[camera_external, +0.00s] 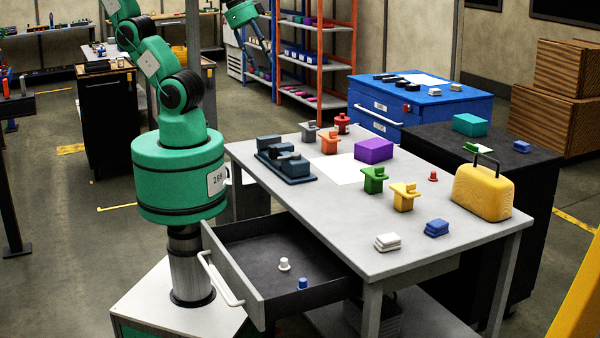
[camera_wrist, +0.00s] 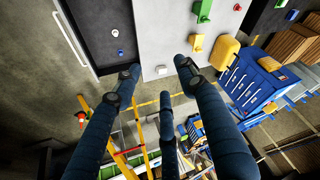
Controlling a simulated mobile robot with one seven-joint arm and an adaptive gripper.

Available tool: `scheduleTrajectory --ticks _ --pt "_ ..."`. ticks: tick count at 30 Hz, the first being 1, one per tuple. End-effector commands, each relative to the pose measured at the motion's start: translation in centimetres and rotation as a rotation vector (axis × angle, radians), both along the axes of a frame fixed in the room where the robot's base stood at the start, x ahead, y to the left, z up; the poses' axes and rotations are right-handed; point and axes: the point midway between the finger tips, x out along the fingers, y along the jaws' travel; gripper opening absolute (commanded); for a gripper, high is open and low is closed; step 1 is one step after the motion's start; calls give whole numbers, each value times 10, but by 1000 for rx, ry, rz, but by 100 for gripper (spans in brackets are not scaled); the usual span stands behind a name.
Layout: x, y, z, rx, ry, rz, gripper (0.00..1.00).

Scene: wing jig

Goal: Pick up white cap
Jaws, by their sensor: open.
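The white cap (camera_external: 284,264) stands on the floor of the open drawer (camera_external: 236,251). A small blue cap (camera_external: 302,283) is close by in the same drawer. In the wrist view the white cap (camera_wrist: 115,33) and the blue cap (camera_wrist: 120,53) show at the upper left, in the dark drawer. My gripper (camera_wrist: 160,76) has its dark fingers spread apart with nothing between them.
The grey table (camera_external: 330,222) holds a purple box (camera_external: 374,150), a yellow case (camera_external: 482,192), green and yellow parts, and white and blue stacked pieces. The drawer's front wall and handle (camera_external: 220,280) stand out from the table. A blue cabinet (camera_external: 375,104) is behind.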

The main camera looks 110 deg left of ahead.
Motion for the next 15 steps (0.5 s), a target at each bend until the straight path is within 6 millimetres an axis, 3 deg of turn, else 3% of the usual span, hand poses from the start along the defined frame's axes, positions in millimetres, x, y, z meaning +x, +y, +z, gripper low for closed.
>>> scheduleTrajectory --ticks 8,15 --pt "49 -17 -42 151 71 -300 41" --pt "95 -44 -98 307 136 -655 41"
